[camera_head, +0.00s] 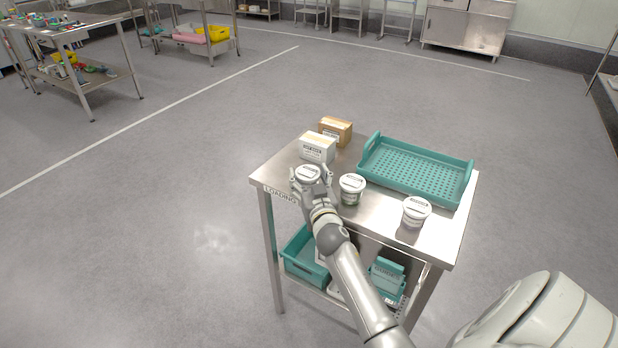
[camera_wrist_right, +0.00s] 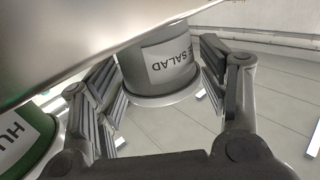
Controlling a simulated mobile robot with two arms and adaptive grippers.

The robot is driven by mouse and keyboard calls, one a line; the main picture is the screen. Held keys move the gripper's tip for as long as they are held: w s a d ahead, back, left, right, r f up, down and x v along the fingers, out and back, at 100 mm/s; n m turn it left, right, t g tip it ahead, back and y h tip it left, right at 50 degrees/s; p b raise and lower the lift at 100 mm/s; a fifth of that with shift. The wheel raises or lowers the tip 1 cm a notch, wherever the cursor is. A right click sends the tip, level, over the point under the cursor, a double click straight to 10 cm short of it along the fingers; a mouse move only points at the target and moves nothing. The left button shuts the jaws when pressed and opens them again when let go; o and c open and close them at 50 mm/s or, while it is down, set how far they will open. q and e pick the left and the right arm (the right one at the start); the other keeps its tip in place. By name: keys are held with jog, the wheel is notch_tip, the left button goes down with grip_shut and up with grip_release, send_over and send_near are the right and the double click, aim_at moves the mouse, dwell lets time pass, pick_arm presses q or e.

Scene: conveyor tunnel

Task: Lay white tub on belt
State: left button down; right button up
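A white tub (camera_head: 307,173) with a printed lid stands upright at the left front edge of the steel loading table (camera_head: 290,165). My right gripper (camera_head: 311,182) is around this tub, one finger on each side. In the right wrist view, the tub (camera_wrist_right: 160,65) carries a label reading "SALAD" and sits between the open fingers (camera_wrist_right: 163,90); whether either pad touches it is hard to tell. It appears to rest on the table. My left gripper is out of view. No belt is recognisable.
Two more lidded tubs stand to the right, one (camera_head: 352,189) close to my gripper, another (camera_head: 416,212) farther off. A white box (camera_head: 317,148), a brown box (camera_head: 336,131) and a teal tray (camera_head: 466,188) are behind. Open floor lies left.

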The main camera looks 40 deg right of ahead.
jog(key=shift+o, duration=1.3)
